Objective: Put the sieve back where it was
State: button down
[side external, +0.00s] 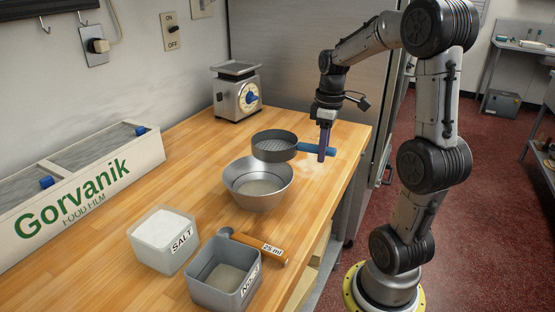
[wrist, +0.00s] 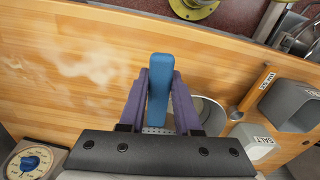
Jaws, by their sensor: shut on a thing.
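The sieve (side external: 274,148) is a dark grey round pan with a mesh bottom and a blue handle (side external: 314,148). My gripper (side external: 324,156) has purple fingers and is shut on the blue handle. In the wrist view the handle (wrist: 160,85) lies between my fingers (wrist: 160,75), and a bit of mesh shows below. The sieve looks level, just behind the metal bowl (side external: 258,202) in the side view, partly overlapping its far rim. I cannot tell how far it is above the table. The bowl holds something pale.
A kitchen scale (side external: 238,97) stands at the back. A salt tub (side external: 161,245), a grey tub (side external: 223,283) and a wooden-handled 25 ml scoop (side external: 262,247) are in front. A Gorvanik film box (side external: 80,185) lines the left. Flour (side external: 313,166) dusts the wooden table (side external: 190,145) near my gripper.

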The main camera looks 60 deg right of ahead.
aim_at(335, 148)
jog(key=s, duration=0.1)
jog(key=s+d+r+m, duration=0.1)
jog(key=shift+s+d+r, duration=0.1)
jog(key=shift+s+d, duration=0.05)
jog(key=shift+s, duration=0.15)
jog(key=w+d+f, duration=0.2)
jog(key=d+f, duration=0.1)
jog(key=w+d+f, duration=0.3)
jog(key=d, duration=0.1)
jog(key=w+d+f, duration=0.3)
jog(key=shift+d, duration=0.25)
jog(key=shift+w+d+f, duration=0.2)
jog(key=shift+w+f, duration=0.05)
jog(key=shift+f, duration=1.85)
jog(key=c, duration=0.6)
grip_release()
